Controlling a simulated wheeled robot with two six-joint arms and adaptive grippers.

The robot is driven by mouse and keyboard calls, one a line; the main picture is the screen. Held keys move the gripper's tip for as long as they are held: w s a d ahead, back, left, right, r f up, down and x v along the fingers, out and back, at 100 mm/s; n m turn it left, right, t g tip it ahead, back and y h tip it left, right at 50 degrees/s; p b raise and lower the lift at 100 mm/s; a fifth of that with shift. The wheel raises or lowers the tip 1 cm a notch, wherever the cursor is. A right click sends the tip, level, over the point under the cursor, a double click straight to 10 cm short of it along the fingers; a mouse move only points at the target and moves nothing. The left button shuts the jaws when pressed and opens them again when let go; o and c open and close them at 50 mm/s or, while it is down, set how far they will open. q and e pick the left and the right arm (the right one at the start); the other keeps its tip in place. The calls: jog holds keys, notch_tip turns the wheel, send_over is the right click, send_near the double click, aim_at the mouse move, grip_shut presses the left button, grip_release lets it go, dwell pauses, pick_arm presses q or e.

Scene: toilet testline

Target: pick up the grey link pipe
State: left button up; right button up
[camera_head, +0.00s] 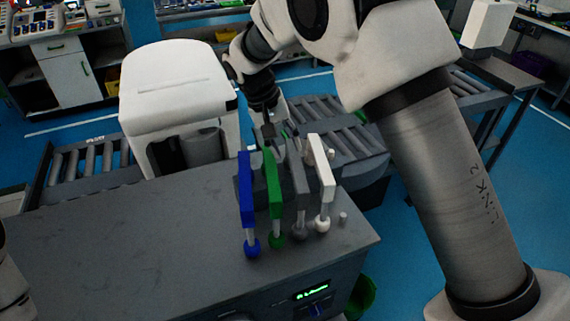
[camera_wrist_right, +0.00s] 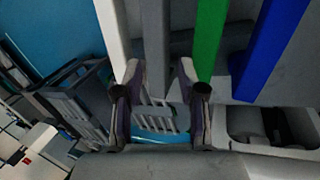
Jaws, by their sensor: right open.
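The grey link pipe (camera_head: 300,190) stands upright on the grey worktop, between a green pipe (camera_head: 272,185) and a white pipe (camera_head: 322,175). My right gripper (camera_head: 282,135) is at its upper end, on the far side of the row. In the right wrist view the right gripper (camera_wrist_right: 160,75) is open, with one finger to each side of the grey link pipe (camera_wrist_right: 156,45). I cannot tell whether the fingers touch it. My left gripper is out of view.
A blue pipe (camera_head: 245,200) stands left of the green one, so neighbours are close. A white machine (camera_head: 178,85) stands behind the worktop (camera_head: 120,250). A roller conveyor (camera_head: 335,120) lies beyond the pipes. The worktop's left part is clear.

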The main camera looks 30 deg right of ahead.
aim_at(295, 163)
jog(key=s+f+p, duration=0.1)
jog(key=s+d+f+p, duration=0.1)
jog(key=f, duration=0.1)
jog(key=shift+s+d, duration=0.15)
jog(key=shift+s, duration=0.2)
jog(key=f, duration=0.3)
jog(key=shift+w+d+f, duration=0.1)
jog(key=shift+w+d, duration=0.25)
jog(key=shift+d, duration=0.05)
jog(key=shift+w+f, duration=0.25)
jog(key=shift+f, duration=0.05)
jog(key=shift+s+r, duration=0.25)
jog(key=shift+s, duration=0.1)
grip_shut()
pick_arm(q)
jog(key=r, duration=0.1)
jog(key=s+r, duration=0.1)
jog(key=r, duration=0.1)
pick_arm(e)
jog(key=shift+w, duration=0.1)
